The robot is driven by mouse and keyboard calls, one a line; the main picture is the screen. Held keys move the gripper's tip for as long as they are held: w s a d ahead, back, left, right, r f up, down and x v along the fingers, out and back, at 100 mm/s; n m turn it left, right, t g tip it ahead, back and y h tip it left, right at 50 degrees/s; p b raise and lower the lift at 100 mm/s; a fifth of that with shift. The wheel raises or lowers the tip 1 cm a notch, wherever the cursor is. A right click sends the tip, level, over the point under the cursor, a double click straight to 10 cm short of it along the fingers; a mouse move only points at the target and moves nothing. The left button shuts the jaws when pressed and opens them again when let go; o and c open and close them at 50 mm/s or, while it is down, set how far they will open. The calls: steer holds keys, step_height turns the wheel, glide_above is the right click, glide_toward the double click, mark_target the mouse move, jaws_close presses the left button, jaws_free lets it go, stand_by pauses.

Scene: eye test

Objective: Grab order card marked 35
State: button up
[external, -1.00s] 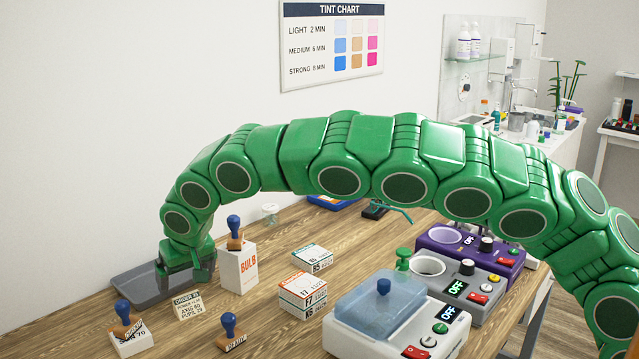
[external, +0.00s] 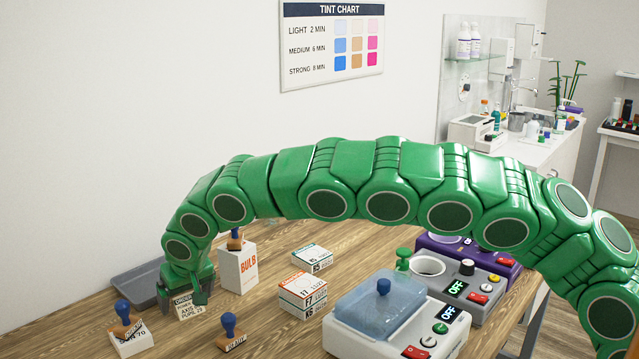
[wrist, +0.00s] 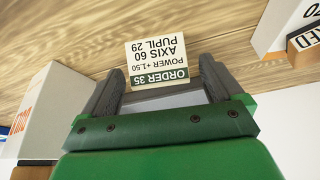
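The order card (external: 184,310) is a small cream card with a dark green band, low at the left of the table in the external view. In the wrist view the card (wrist: 157,55) appears upside down and reads ORDER 35, POWER +1.50, AXIS 60, PUPIL 29. My gripper (external: 185,298) is down at the card and hides part of it in the external view. In the wrist view my gripper (wrist: 162,72) is open, with its grey fingers apart on either side of the card's green end. A gap shows between the card and the right finger.
A white BULB box (external: 238,270) with a blue-handled stamp on top stands just right. Stamps (external: 228,323) and (external: 122,312) stand in front. A grey tray (external: 135,281) lies behind left. Stacked small boxes (external: 302,292) and a lidded machine (external: 385,305) are further right.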

steer(key=c, duration=1.1)
